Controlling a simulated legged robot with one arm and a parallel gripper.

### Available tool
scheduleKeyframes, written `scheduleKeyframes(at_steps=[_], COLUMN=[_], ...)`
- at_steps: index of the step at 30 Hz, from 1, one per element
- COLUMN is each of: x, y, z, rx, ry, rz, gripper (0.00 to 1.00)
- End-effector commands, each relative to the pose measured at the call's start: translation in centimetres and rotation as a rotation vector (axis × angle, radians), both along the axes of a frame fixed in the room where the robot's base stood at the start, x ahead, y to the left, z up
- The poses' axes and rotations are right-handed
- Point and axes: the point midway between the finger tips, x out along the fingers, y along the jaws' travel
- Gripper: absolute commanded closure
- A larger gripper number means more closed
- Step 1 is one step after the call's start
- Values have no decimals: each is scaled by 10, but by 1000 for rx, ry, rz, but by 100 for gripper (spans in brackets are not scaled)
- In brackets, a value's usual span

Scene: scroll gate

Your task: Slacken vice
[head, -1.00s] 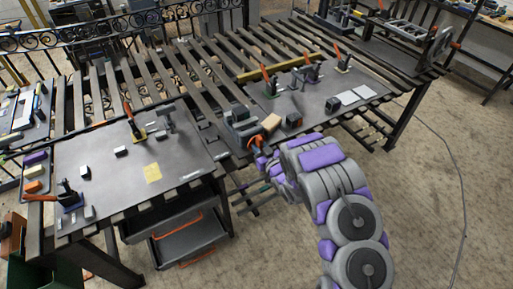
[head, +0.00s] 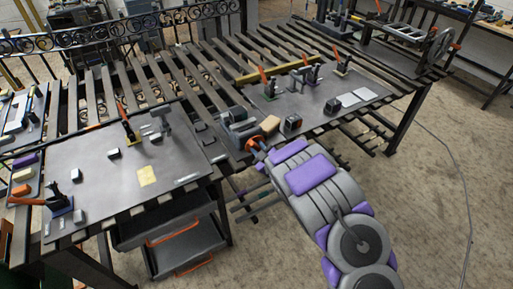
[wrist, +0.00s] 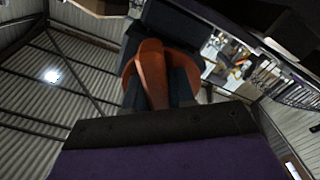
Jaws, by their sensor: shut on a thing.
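The vice (head: 238,124) is a dark grey block at the front edge of the slatted bench, between two metal plates. Its orange handle (head: 254,143) faces me; in the wrist view the orange handle (wrist: 153,75) shows large, with a raised rib between my fingers. My gripper (head: 258,150) is at the handle, with its fingers (wrist: 158,92) shut on the rib. The dark vice body (wrist: 178,28) is just beyond. My own arm hides part of the space below the handle in the head view.
A tan block (head: 271,124) and a dark box (head: 292,123) sit right of the vice. The left plate (head: 110,185) carries clamps, small blocks and a yellow note. An open drawer unit (head: 185,245) stands below it. Floor at the right is clear apart from a cable.

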Motion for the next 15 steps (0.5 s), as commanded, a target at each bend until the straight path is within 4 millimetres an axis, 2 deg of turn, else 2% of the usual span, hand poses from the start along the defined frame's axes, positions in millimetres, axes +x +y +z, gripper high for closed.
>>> scheduleKeyframes(at_steps=[12,13,15], x=[0,0,0], y=[1,1,1], z=[0,0,0], rx=[-6,-6,-6], ry=[-4,-4,-4], rz=[2,2,2], gripper=[100,75,68])
